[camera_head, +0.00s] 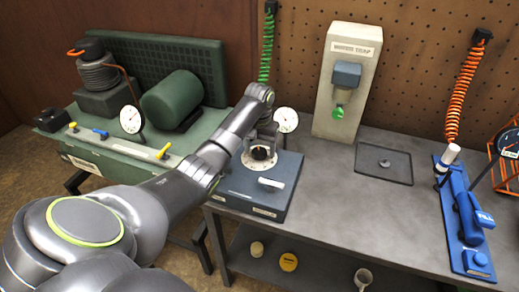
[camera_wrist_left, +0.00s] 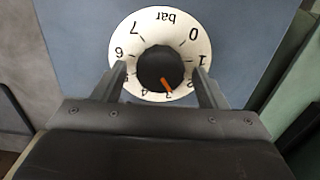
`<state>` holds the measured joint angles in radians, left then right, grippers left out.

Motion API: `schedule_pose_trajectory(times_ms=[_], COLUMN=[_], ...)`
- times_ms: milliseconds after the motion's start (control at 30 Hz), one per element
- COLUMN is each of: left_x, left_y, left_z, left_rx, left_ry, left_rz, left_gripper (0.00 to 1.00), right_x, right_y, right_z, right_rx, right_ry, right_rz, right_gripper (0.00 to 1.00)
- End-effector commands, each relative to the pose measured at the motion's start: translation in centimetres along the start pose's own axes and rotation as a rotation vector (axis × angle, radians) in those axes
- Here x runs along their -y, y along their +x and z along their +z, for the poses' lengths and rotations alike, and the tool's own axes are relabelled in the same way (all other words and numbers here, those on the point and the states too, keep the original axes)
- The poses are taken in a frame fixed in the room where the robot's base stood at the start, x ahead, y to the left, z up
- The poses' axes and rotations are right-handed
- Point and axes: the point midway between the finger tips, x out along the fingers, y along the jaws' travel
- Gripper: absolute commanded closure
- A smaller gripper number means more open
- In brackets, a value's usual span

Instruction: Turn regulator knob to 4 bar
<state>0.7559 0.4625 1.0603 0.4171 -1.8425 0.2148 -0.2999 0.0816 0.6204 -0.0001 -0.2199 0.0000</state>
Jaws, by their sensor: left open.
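The regulator knob (camera_wrist_left: 158,66) is black with an orange pointer, set in a white dial (camera_wrist_left: 128,37) marked in bar. The pointer is at about the 3 mark. In the head view the knob (camera_head: 260,153) sits on a blue-grey block (camera_head: 240,189) at the bench's left end. My left gripper (camera_wrist_left: 160,70) is open, one finger on each side of the knob; I cannot tell whether they touch it. In the head view my left gripper (camera_head: 262,137) is above the dial, partly hiding it. My right gripper is not in view.
A round gauge (camera_head: 286,119) stands just behind the knob. A green compressor (camera_head: 172,100) is to the left. A beige stand with a label (camera_head: 347,80) and a blue tool (camera_head: 464,215) are on the right. The bench middle (camera_head: 335,205) is clear.

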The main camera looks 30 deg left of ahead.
Motion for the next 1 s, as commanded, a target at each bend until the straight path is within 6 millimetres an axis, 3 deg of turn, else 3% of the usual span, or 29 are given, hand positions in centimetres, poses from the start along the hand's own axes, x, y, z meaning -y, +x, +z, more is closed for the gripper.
schedule_pose_trajectory(times_ms=[333,667,1000], left_x=[0.01,0.02,0.01], left_y=[0.55,0.50,0.25], left_z=[0.03,0.01,0.01], left_rx=[0.001,0.000,0.001], left_ry=[0.000,0.000,0.045], left_rz=[0.000,0.000,0.000], left_gripper=[0.34,0.76,0.77], right_x=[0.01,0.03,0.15], right_y=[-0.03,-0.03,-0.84], right_z=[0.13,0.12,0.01], right_rx=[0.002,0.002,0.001], right_ry=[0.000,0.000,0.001], right_rz=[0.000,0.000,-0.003], right_gripper=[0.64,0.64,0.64])
